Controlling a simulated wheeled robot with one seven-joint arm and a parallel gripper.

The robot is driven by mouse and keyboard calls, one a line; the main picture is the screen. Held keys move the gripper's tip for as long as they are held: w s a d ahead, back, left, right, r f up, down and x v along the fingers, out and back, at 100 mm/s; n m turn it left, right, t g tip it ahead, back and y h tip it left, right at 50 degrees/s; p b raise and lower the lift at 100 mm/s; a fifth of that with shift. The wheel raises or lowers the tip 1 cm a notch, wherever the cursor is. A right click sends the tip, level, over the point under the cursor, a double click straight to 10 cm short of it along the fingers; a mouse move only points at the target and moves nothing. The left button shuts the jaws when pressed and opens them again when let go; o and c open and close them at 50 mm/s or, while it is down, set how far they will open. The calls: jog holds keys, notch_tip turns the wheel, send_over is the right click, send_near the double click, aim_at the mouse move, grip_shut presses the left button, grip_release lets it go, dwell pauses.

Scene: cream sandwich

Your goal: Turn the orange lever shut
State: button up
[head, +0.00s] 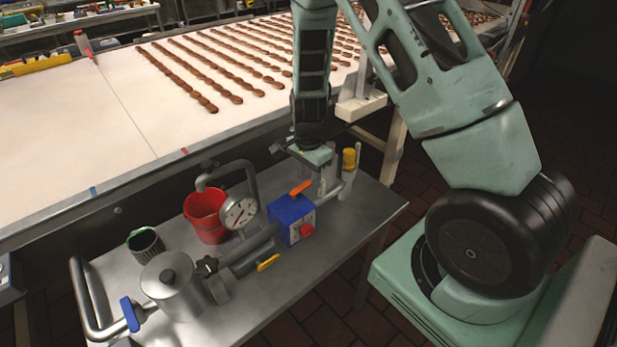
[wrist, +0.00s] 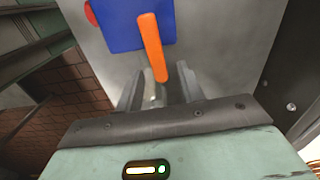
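The orange lever (head: 300,188) sits on top of a blue box (head: 284,217) on the steel table. In the wrist view the orange lever (wrist: 151,45) runs from the blue box (wrist: 110,28) down toward my gripper, slightly tilted. My gripper (head: 326,186) points down just right of the blue box. In the wrist view my gripper (wrist: 158,92) is open, with a finger on each side of the lever's near end. I cannot tell whether the fingers touch the lever or how far above it they are.
A red knob (head: 306,230) is on the box's front. A yellow-topped bottle (head: 348,170) stands close right of my gripper. A pressure gauge (head: 239,213), red bucket (head: 203,215), metal pot (head: 172,290) and yellow handle (head: 268,263) are to the left. The conveyor (head: 120,110) lies behind.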

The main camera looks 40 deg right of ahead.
grip_shut()
jog(key=w+a+n+b, duration=0.2)
jog(key=w+a+n, duration=0.2)
jog(key=n, duration=1.3)
jog(key=shift+w+a+b, duration=0.4)
jog(key=shift+a, duration=0.35)
grip_release()
jog(key=shift+r, duration=0.1)
